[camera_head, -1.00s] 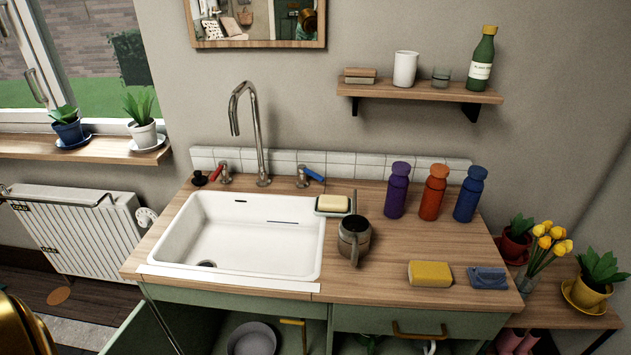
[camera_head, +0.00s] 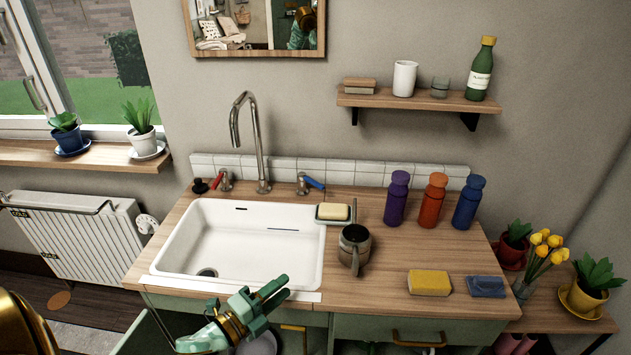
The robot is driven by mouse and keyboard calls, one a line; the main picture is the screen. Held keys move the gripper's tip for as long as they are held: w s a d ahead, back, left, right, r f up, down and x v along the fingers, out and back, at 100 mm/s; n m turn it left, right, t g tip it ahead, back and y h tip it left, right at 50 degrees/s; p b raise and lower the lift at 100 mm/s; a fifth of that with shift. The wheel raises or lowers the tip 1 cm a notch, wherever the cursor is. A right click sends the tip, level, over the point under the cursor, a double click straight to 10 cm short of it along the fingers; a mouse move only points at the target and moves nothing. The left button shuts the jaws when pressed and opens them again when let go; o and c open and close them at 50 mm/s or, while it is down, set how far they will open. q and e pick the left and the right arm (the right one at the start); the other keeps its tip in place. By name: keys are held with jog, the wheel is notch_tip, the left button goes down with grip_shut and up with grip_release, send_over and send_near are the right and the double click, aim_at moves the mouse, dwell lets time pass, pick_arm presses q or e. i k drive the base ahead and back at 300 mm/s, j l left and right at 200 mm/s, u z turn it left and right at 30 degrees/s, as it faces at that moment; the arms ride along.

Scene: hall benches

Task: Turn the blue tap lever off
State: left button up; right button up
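The blue tap lever (camera_head: 315,183) is on a small metal valve to the right of the tall curved faucet (camera_head: 262,150), behind the sink. It points to the right and slightly towards me. My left gripper (camera_head: 287,286) is in front of the sink's front edge, well away from the lever. Its two green fingers point right and away from me, with a narrow gap between the tips and nothing held. My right gripper is not in view.
A red lever (camera_head: 217,180) is left of the faucet. Purple, orange and blue bottles (camera_head: 396,200) stand at the back. A yellow sponge (camera_head: 429,283) lies at the front right.

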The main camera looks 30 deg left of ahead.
aim_at(302, 176)
jog(key=i+j, duration=0.75)
jog(key=j, duration=0.1)
